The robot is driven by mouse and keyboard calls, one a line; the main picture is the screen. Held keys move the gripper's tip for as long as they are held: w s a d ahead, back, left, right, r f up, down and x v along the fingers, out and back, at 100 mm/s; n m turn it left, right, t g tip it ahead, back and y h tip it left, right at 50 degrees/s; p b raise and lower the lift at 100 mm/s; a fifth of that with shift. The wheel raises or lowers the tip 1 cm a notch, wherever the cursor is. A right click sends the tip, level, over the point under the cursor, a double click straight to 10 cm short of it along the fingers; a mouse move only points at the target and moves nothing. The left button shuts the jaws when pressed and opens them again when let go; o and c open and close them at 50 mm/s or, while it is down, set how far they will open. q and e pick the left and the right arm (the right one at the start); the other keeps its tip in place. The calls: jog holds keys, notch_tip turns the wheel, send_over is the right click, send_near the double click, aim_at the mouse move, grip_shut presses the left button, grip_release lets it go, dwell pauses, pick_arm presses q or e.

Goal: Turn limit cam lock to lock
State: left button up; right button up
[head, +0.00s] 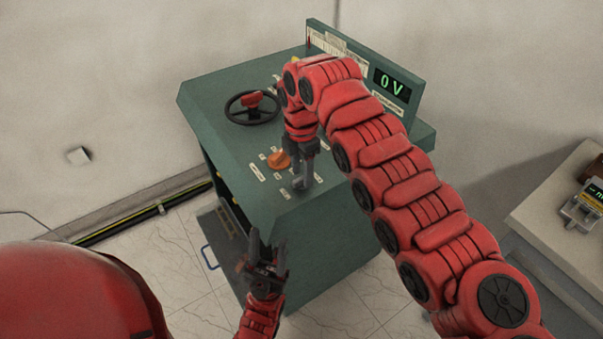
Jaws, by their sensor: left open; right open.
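A green control console (225,165) stands in the middle of the head view. Its sloped top carries an orange knob (278,160) with small white labels around it. I cannot read the labels or tell which control is the limit cam lock. My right gripper (304,184) is open, pointing down over the top's front part, just right of the orange knob. It hides part of the panel there, and I cannot tell whether it touches anything. My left gripper (266,250) is open and empty, low in front of the console's front side.
A black handwheel (252,108) with a red part sits on the console's upper left. A display (391,85) reading 0 V is on the raised back panel. A pale table (560,215) with a device stands at the right. Cables run along the floor at the left.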

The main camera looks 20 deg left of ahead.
notch_tip(320, 180, up, 9)
notch_tip(320, 180, up, 7)
jog(key=p, duration=0.6)
send_over(300, 178)
jog(key=shift+w+d+r, duration=0.1)
jog(key=shift+r, duration=0.1)
